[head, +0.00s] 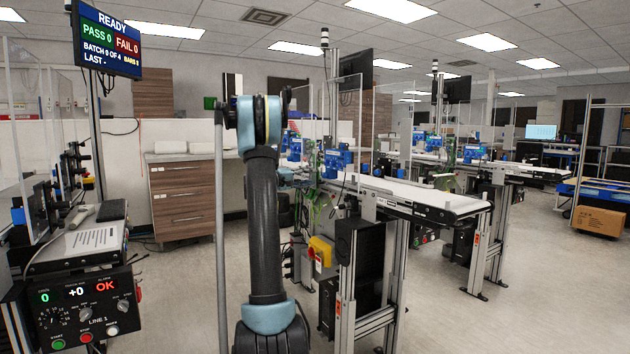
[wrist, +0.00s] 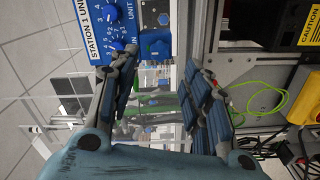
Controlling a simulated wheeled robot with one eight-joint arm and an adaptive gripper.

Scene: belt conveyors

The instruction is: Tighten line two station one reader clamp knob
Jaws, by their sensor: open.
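In the wrist view my gripper (wrist: 163,70) is open, with its two blue-and-grey fingers apart and nothing held between them. A blue panel (wrist: 92,22) lettered "STATION 1 UNI..." stands beyond the left fingertip, turned sideways. I cannot tell which knob is the reader clamp knob. In the head view the blue station units (head: 338,158) stand on the middle conveyor line (head: 400,192), and my arm hides my gripper.
In the head view a LINE 1 control box (head: 85,310) is at left and a yellow-red switch (head: 320,252) is under the middle conveyor.

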